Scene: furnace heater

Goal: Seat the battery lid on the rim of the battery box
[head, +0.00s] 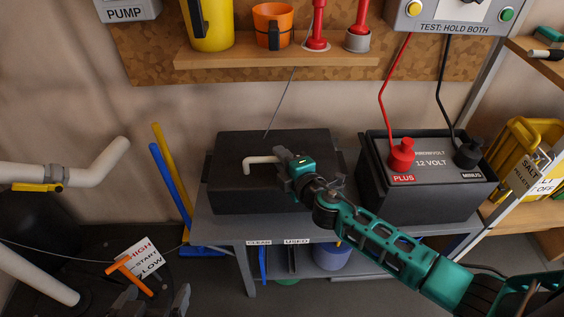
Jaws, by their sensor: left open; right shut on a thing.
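The battery lid (240,172) is a deep black cover with a pale bent handle (262,160) on top, at the left of the grey bench. My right gripper (292,167) is shut on the right end of this handle. I cannot tell whether the lid rests on the bench or hangs just above it. The black battery box (403,207) stands on the bench to the right, apart from the lid. Its top is uncovered, showing the battery (433,163) with red PLUS and black MINUS terminal caps. My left gripper (152,304) is open and empty at the bottom left, partly cut off.
Red and black cables run from the test panel (450,15) down to the terminals. A thin cord (282,97) reaches the lid's back. A wall shelf (275,57) with a yellow jug and orange cup is above. An orange T-handle (128,272) is near my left gripper.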

